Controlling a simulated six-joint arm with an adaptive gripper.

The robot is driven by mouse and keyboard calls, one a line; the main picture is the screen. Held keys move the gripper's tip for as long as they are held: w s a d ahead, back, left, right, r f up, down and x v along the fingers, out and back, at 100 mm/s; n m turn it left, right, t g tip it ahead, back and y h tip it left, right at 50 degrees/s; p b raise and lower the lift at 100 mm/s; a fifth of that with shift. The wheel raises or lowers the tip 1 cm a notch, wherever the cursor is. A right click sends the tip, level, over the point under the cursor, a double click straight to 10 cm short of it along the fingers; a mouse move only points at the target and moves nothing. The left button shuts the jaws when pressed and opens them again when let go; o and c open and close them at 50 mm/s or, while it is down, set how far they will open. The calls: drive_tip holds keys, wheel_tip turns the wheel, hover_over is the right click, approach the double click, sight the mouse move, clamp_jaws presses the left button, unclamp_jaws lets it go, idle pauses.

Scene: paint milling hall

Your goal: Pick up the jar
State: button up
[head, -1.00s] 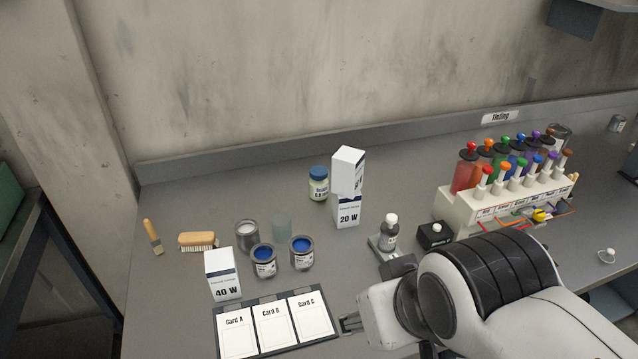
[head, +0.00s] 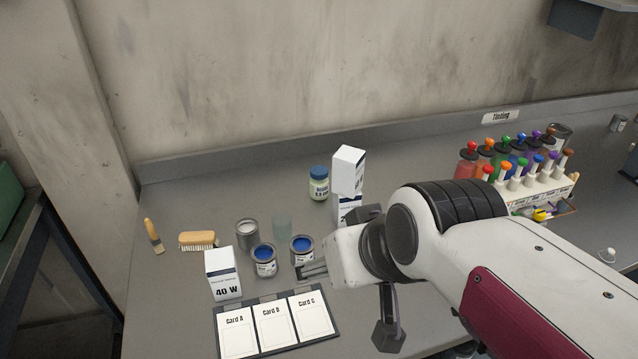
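The jar (head: 318,186) has a blue lid, a pale body and a printed label. It stands upright on the grey bench, just left of the stacked white boxes, and is in full view. My gripper (head: 313,270) shows only in part at the left end of my arm. It is in front of the jar, nearer to the camera, and apart from it in the picture. The wrist hides much of it, so I cannot tell how far the fingers are spread. Nothing is visibly held.
Two white boxes (head: 347,170) are stacked right beside the jar. A 40 W box (head: 222,274) and a card tray (head: 335,336) are nearer. Tinting bottles (head: 520,160) stand right.

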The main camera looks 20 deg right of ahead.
drive_tip(key=w+a+r+m+t, duration=0.1)
drive_tip(key=w+m+t, duration=0.15)
drive_tip(key=w, duration=1.35)
drive_tip(key=w+a+r+m+t, duration=0.1)
drive_tip(key=w+a+r+t, duration=0.15)
drive_tip(key=w, duration=1.35)
drive_tip(key=w+d+f+m+h, duration=0.4)
drive_tip(key=w+d+f+h, duration=0.35)
drive_tip(key=w+f, duration=0.5)
drive_tip(key=g+h, duration=0.2)
drive_tip(key=h, duration=0.1)
approach(319, 171)
drive_tip(key=x, duration=0.3)
drive_tip(key=shift+d+m+y, duration=0.1)
drive_tip(key=shift+m+y, duration=0.15)
drive_tip(key=shift+m, duration=0.2)
drive_tip(key=shift+x, duration=1.25)
